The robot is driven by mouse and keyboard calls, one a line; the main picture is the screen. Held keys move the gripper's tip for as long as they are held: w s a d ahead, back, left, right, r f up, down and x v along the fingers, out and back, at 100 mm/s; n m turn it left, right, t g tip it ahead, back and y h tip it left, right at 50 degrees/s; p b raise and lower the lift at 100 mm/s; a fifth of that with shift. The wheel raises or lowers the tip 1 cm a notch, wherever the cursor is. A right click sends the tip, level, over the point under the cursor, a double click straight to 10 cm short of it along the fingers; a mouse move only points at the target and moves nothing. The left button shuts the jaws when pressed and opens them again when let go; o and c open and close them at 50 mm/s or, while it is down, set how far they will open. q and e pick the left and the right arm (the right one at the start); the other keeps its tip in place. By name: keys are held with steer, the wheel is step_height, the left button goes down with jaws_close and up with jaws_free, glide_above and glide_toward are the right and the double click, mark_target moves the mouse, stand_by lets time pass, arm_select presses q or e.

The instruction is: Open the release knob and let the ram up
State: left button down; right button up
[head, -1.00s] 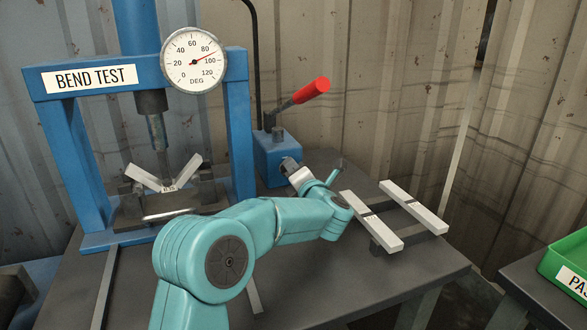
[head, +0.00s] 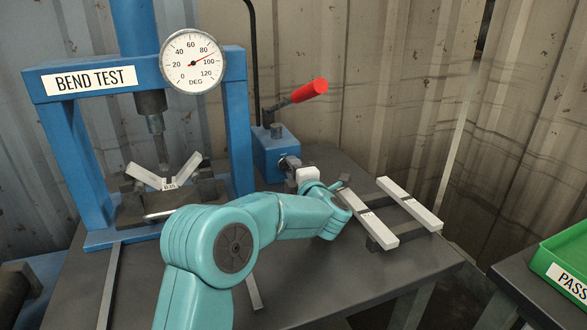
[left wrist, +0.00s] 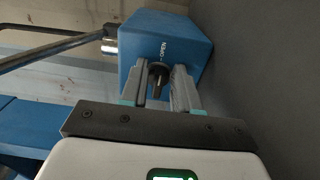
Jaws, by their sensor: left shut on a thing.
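The blue pump (head: 275,150) stands on the bench right of the press; its face marked OPEN also shows in the left wrist view (left wrist: 165,45). The dark release knob (left wrist: 158,72) sits on that face. My left gripper (head: 290,165) is at the pump's front, its fingers shut on the knob in the left wrist view (left wrist: 158,88). The ram (head: 155,125) reaches down from the blue press frame (head: 237,130) toward a V-bent strip (head: 190,167). Its lower contact is hard to make out. The dial gauge (head: 193,61) reads roughly 90. My right gripper is out of view.
A red-gripped pump lever (head: 309,91) rises right of the pump. Two flat metal strips (head: 408,203) lie across dark supports on the bench right of my arm. A green PASS bin (head: 562,262) stands at the far right.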

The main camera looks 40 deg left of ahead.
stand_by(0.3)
arm_select(q)
steer(key=c, duration=1.2)
jaws_free()
steer(key=v, duration=1.5)
steer(key=shift+s+d, duration=0.15)
steer(key=shift+d, duration=0.2)
steer(key=shift+s+d, duration=0.2)
steer(key=shift+d, duration=0.05)
